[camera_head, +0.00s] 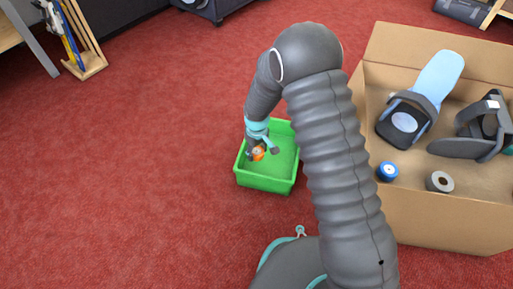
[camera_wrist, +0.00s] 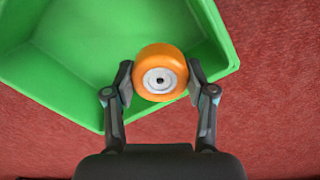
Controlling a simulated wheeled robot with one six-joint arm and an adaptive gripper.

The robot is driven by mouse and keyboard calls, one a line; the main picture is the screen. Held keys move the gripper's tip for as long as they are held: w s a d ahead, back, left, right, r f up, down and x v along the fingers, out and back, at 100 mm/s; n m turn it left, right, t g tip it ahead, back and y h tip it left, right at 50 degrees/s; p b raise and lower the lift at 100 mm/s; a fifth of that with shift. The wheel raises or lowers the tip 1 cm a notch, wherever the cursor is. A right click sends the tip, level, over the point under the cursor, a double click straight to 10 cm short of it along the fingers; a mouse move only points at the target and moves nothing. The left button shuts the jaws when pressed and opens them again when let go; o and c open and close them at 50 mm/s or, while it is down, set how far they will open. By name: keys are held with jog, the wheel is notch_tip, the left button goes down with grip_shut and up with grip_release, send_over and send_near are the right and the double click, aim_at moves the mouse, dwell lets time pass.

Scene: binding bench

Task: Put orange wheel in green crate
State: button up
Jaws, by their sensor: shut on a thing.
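The orange wheel (camera_wrist: 160,62) has a pale hub with a dark centre. My gripper (camera_wrist: 160,82) is shut on it, with one finger on each side in the wrist view. The green crate (camera_wrist: 75,98) lies behind and below the wheel there. In the head view the wheel (camera_head: 258,153) shows small and partly hidden by my gripper (camera_head: 262,151), inside the outline of the green crate (camera_head: 265,184), near its left side. I cannot tell how high the wheel is above the crate floor. My arm hides part of the crate's right side.
A wooden rack (camera_head: 88,58) stands at the upper left. Red carpet left of the crate is clear.

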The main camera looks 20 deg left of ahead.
aim_at(257, 169)
jog(key=shift+f, duration=4.95)
jog(key=o, duration=1.2)
jog(key=shift+o, duration=0.2)
jog(key=shift+r, duration=0.1)
notch_tip(257, 169, up, 20)
jog(key=p, duration=1)
